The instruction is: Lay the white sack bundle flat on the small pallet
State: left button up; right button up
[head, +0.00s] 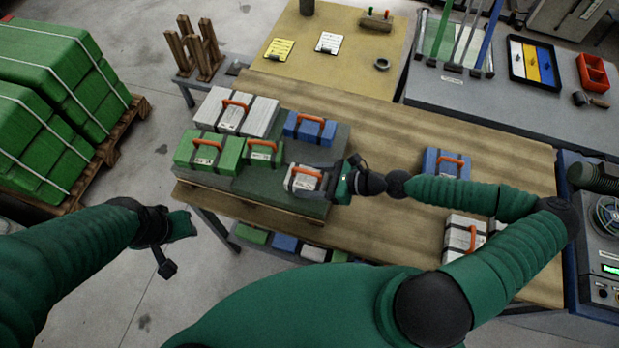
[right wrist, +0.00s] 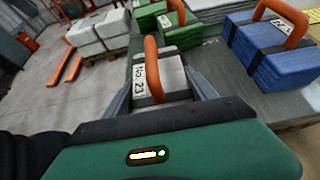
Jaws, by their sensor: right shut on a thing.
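A white sack bundle (head: 303,177) with a dark strap, a label and an orange handle is at the front right of the small pallet (head: 290,202), which has a dark green top. My right gripper (head: 318,184) reaches in from the right and is shut on this bundle. In the right wrist view the white bundle (right wrist: 172,76) sits between the two fingers, its label reading No 23. Whether its underside touches the pallet is hidden. My left gripper (head: 180,224) hangs left of the table over the floor, away from the bundles; its fingers are unclear.
On the pallet are another white bundle (head: 232,108), green bundles (head: 205,153) and a blue bundle (head: 308,129) behind the held one. A blue bundle (head: 445,164) and a white bundle (head: 463,238) lie on the wooden table (head: 400,232) to the right. Green stacks (head: 50,75) stand at left.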

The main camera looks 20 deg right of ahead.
jog(key=shift+d+f, duration=0.1)
jog(key=shift+d, duration=0.45)
jog(key=o, duration=1.2)
jog(key=shift+d+f, duration=0.1)
jog(key=shift+d, duration=0.25)
jog(key=o, duration=0.4)
jog(key=shift+d, duration=0.35)
jog(key=shift+a, duration=0.7)
jog(key=shift+r, duration=0.2)
pick_arm(q)
jog(key=shift+d+f+b, duration=0.55)
jog(key=shift+f+b, duration=0.2)
jog(key=shift+b, duration=0.1)
pick_arm(e)
jog(key=v, duration=1.2)
pick_arm(q)
jog(key=shift+d, duration=0.15)
pick_arm(e)
jog(key=shift+d+f, duration=0.1)
